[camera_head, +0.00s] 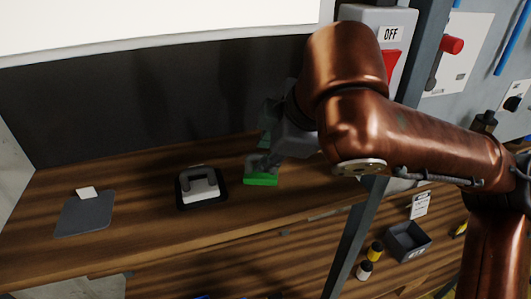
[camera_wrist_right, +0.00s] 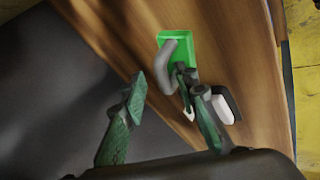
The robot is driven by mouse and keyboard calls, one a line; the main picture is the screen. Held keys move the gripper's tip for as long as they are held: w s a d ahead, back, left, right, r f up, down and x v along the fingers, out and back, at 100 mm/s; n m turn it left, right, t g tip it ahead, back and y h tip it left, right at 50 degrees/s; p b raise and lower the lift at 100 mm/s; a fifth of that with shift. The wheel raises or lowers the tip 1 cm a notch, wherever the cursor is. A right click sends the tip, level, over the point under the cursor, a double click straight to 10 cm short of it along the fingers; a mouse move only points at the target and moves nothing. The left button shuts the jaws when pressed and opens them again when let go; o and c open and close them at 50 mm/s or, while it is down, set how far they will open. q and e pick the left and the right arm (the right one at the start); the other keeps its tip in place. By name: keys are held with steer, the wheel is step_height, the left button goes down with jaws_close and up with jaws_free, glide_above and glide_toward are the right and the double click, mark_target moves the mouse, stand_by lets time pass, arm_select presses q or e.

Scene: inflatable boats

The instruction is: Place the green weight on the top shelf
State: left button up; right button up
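The green weight (camera_head: 261,180), a green block with a grey handle, sits on the wooden shelf (camera_head: 130,228) in the head view. My right gripper (camera_head: 262,152) comes down over it from above and behind. In the right wrist view, the green weight (camera_wrist_right: 177,42) lies just beyond the fingertips of my right gripper (camera_wrist_right: 160,80). Its handle shows between the spread fingers, nearer the right finger, which partly covers it. I cannot tell whether that finger touches the handle. My left gripper is in neither view.
A white weight (camera_head: 201,191) with a grey handle is on a black pad left of the green one. A grey pad (camera_head: 84,214) with a small white piece lies farther left. A lower shelf holds a dark bin (camera_head: 407,243) and small bottles. A grey post stands right.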

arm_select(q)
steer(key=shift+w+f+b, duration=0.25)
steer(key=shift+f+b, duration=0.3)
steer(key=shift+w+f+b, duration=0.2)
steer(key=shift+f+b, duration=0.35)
arm_select(e)
steer(key=v, duration=1.2)
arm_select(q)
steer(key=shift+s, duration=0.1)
arm_select(e)
steer(key=shift+d+f, duration=0.1)
steer(key=shift+f, duration=0.05)
